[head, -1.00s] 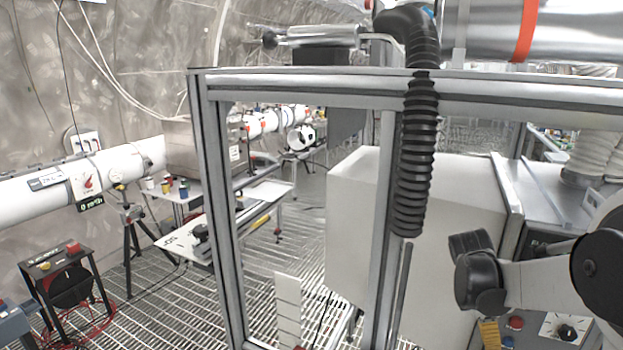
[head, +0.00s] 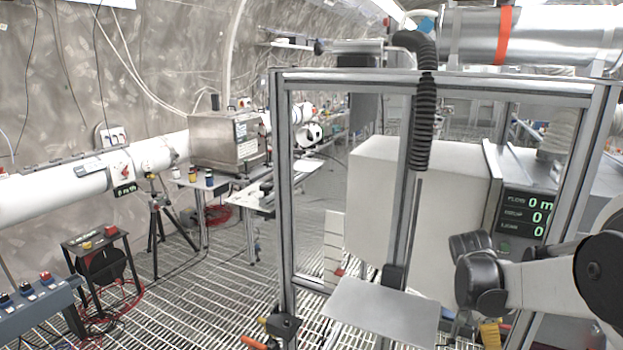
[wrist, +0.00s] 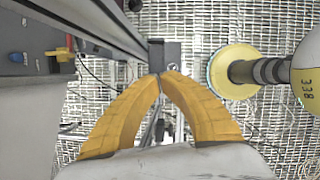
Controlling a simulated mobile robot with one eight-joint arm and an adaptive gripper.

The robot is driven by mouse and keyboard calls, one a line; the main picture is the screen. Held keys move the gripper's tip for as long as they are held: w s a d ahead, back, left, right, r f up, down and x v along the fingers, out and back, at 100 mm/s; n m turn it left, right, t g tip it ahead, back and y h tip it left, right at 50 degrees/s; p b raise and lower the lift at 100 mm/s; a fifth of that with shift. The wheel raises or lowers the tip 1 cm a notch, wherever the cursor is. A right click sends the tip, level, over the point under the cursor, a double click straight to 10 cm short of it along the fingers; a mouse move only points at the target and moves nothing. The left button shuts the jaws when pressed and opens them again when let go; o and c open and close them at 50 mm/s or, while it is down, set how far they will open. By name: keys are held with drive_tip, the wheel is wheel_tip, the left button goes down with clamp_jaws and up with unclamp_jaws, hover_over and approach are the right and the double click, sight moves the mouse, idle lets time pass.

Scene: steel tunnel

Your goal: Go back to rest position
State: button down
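My gripper (wrist: 162,78) shows in the wrist view as two curved yellow fingers whose tips meet. It is shut with nothing seen between the fingers. It points down over a metal grating floor (wrist: 205,25). In the head view my white and black arm is folded at the lower right. Only a small yellow part of my gripper (head: 490,333) shows there, below the arm's black joint; its tips are hidden.
An aluminium frame (head: 286,200) with a black corrugated hose (head: 424,125) stands close ahead, around a large white box (head: 425,195) and a display (head: 525,215). A black stand (head: 95,240) and red cables are at left. Open grating floor (head: 190,285) lies between.

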drive_tip(key=s+a+m+t+y+b, duration=0.2)
drive_tip(key=s+a+m+t+b, duration=0.2)
drive_tip(key=s+a+m, duration=0.3)
drive_tip(key=s+a+m+t+y+b, duration=0.2)
drive_tip(key=s+a+m+t+b, duration=0.2)
drive_tip(key=a, duration=0.9)
drive_tip(key=s+m+b, duration=0.1)
drive_tip(key=s+m, duration=0.2)
drive_tip(key=shift+s+f+m+b, duration=0.25)
drive_tip(key=shift+f+m+b, duration=0.05)
drive_tip(key=shift+m, duration=0.1)
